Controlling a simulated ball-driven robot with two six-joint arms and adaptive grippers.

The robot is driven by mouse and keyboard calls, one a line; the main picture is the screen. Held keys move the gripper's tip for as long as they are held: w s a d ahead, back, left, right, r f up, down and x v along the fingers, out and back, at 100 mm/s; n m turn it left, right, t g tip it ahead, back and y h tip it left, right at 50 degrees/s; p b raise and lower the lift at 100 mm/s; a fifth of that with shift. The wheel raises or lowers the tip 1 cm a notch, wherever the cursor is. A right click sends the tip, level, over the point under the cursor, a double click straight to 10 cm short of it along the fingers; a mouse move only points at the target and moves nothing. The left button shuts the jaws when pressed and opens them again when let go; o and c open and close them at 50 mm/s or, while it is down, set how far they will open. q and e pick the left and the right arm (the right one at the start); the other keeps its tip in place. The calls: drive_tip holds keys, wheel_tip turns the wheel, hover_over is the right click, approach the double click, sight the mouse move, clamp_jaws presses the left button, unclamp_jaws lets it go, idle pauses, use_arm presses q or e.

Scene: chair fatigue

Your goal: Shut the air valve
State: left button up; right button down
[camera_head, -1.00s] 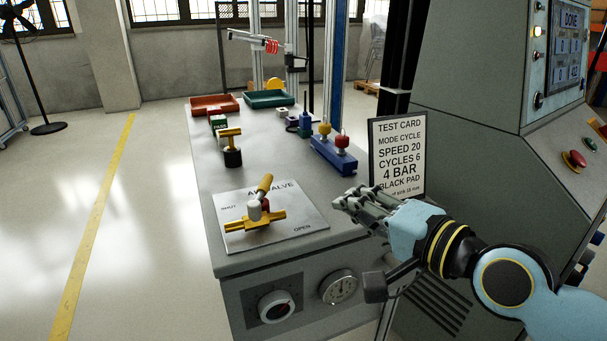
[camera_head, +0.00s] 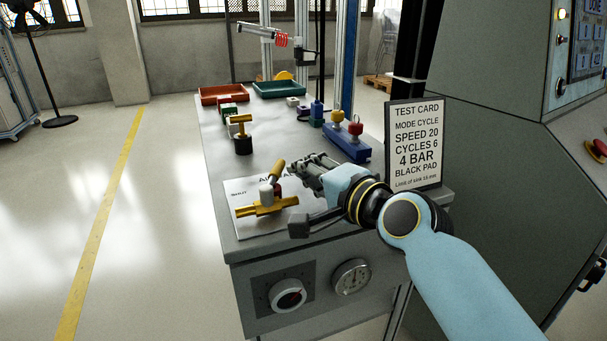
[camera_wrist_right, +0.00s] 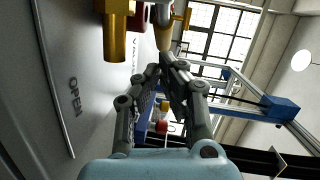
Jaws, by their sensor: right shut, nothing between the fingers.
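The air valve (camera_head: 262,208) has a yellow brass body and sits on a white plate (camera_head: 246,229) marked SHUT at left and OPEN at right. Its lever has a yellow handle (camera_head: 276,170) tilted up and back to the right from a pale grey hub. My right gripper (camera_head: 293,165) is shut and empty, just right of the handle. In the right wrist view, the closed fingertips (camera_wrist_right: 160,70) are close to the handle's end (camera_wrist_right: 163,38); I cannot tell whether they touch. My arm hides much of the plate's right side. My left gripper is not in view.
A test card (camera_head: 415,140) stands behind my right arm, at the table's right edge. A blue block (camera_head: 345,146) with red and yellow knobs lies behind the gripper. A black-and-yellow fitting (camera_head: 242,140) stands behind the valve. A dial knob (camera_head: 288,294) and gauge (camera_head: 351,277) are on the front panel.

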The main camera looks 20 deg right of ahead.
drive_tip(key=shift+w+a, duration=0.1)
drive_tip(key=shift+a, duration=0.05)
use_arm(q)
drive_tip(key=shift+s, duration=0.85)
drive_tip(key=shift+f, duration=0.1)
